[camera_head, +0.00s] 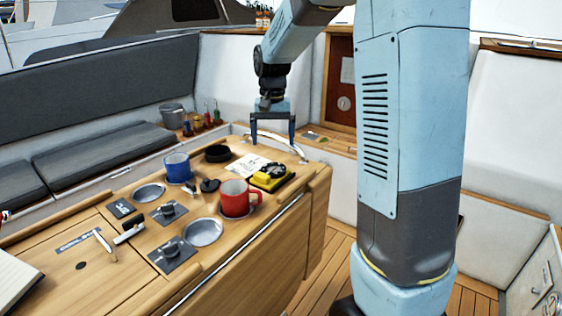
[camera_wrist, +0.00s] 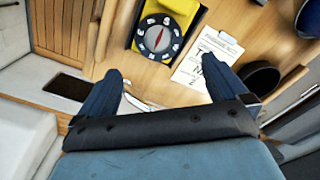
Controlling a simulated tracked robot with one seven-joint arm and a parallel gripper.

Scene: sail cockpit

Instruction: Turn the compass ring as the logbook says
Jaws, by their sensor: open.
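The compass is a yellow-cased instrument (camera_head: 272,178) on the far end of the wooden cockpit table. In the wrist view its black ring (camera_wrist: 158,36) carries pale marks around a dial with a red needle; the marks are too small to read. A white sheet (camera_head: 247,165) with a drawing lies beside the compass and also shows in the wrist view (camera_wrist: 194,69). An open book (camera_head: 15,278), possibly the logbook, is cut off at the lower left; its text cannot be read. My gripper (camera_head: 272,139) is open and empty above the table's far end, apart from the compass.
A red mug (camera_head: 236,202) stands close to the compass, a blue mug (camera_head: 177,168) farther left. A black round bowl (camera_head: 217,153) sits behind the sheet. The floor (camera_head: 320,272) at right is clear.

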